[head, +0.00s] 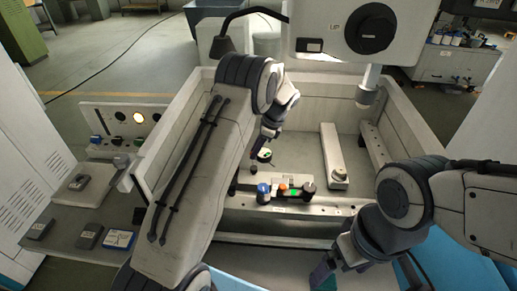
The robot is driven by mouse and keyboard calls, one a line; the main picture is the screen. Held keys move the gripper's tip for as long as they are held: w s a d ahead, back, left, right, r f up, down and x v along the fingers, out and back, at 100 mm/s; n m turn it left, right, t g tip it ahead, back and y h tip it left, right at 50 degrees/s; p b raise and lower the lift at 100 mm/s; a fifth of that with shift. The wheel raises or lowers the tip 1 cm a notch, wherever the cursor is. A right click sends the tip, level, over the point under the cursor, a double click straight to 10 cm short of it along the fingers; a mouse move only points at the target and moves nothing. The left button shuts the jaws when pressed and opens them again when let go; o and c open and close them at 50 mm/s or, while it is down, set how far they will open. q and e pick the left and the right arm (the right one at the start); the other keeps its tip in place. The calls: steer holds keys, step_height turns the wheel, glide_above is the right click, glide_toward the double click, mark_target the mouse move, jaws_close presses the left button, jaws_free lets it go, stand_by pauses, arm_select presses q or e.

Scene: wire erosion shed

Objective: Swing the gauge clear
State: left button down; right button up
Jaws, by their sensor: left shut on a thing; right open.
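A small round dial gauge (264,155) with a dark rim and a pale and green face is inside the machine's tank, left of its middle. My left gripper (266,138) is directly above the gauge, pointing down and shut on it; my arm and the gripper hide the exact grip and part of the gauge's mount. My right gripper (326,272) is open and empty, low in the view in front of the tank's front wall, well apart from the gauge.
A rail (335,205) crosses the tank's front, with blue, orange and black knobs (283,191) near the gauge. A pale bar (333,155) with a round fitting lies to the right. The machine head (330,45) overhangs the back. A side shelf (70,225) holds small boxes.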

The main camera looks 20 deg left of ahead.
arm_select(q)
steer(key=shift+a+r+n, duration=0.1)
steer(key=shift+a+n, duration=0.2)
steer(key=shift+n, duration=0.5)
steer(key=shift+s+g, duration=0.1)
steer(key=shift+g, duration=0.2)
steer(key=c, duration=0.7)
jaws_free()
